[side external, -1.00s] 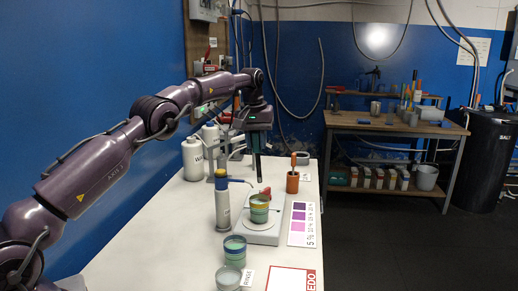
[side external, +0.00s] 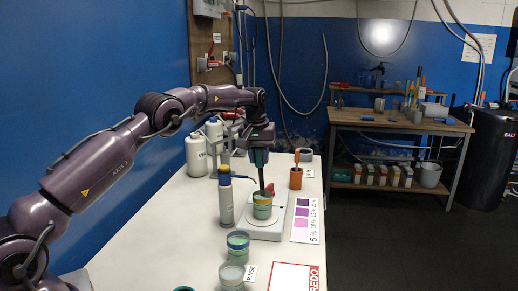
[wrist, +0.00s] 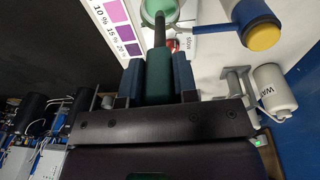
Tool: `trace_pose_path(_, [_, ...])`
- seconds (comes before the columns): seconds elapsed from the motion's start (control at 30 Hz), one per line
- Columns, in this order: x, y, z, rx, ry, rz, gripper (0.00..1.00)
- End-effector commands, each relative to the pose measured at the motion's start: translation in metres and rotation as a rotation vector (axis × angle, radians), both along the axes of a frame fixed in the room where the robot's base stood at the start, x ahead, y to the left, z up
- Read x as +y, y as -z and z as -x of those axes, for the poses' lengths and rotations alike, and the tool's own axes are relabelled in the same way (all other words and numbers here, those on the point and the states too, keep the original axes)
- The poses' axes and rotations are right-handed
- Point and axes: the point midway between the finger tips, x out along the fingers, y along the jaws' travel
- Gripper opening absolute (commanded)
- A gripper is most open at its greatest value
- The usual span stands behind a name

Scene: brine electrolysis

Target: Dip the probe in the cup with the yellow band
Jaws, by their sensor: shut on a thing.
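The cup with the yellow band (side external: 262,208) stands upright on a white stirrer-like device (side external: 268,231), with green contents. My gripper (side external: 260,150) is above it, shut on the probe. The probe's dark shaft (side external: 262,176) points straight down, and its lower end reaches about the cup's rim. I cannot tell whether the tip is inside. In the wrist view, the probe's green body (wrist: 160,75) sits between the blue fingers of my gripper (wrist: 158,78). Its shaft runs to the green cup (wrist: 155,8), partly cut off by the frame.
Nearer are cups (side external: 238,246) and a REDO card (side external: 297,279). An orange holder (side external: 296,180) stands behind right, a purple colour chart (side external: 303,220) at right.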

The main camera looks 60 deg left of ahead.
Motion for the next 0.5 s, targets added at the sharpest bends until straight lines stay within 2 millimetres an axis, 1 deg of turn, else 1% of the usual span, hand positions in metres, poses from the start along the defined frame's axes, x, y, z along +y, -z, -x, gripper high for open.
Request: trace_pose_path(0.5, [0.000, 0.042, -0.002, 0.001, 0.001, 0.001, 0.04])
